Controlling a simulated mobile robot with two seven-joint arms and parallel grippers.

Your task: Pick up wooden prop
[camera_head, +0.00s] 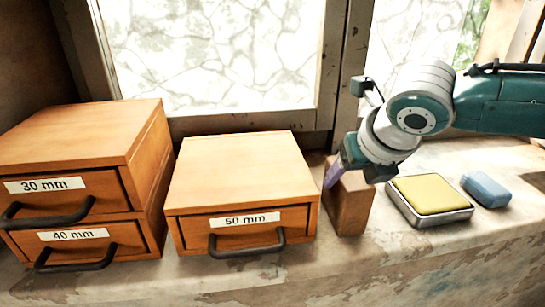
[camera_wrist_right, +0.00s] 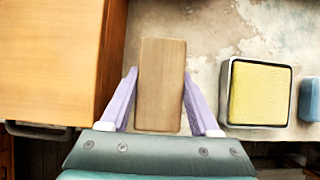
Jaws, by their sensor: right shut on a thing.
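The wooden prop (camera_head: 350,207) is a plain brown block standing upright on the stone ledge, just right of the 50 mm drawer box. In the right wrist view the wooden prop (camera_wrist_right: 161,85) lies between the two pale purple fingers. My right gripper (camera_head: 345,172) reaches down to its top from the right. In the right wrist view my right gripper (camera_wrist_right: 160,95) is shut on the prop, with one finger along each side. The prop's base still appears to rest on the ledge. My left gripper is not in view.
The 50 mm drawer box (camera_head: 243,180) stands close left of the prop. A stacked 30 mm and 40 mm box (camera_head: 85,140) is farther left. A metal tin with a yellow pad (camera_head: 430,194) and a blue block (camera_head: 486,189) lie to the right. A window (camera_head: 215,55) is behind.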

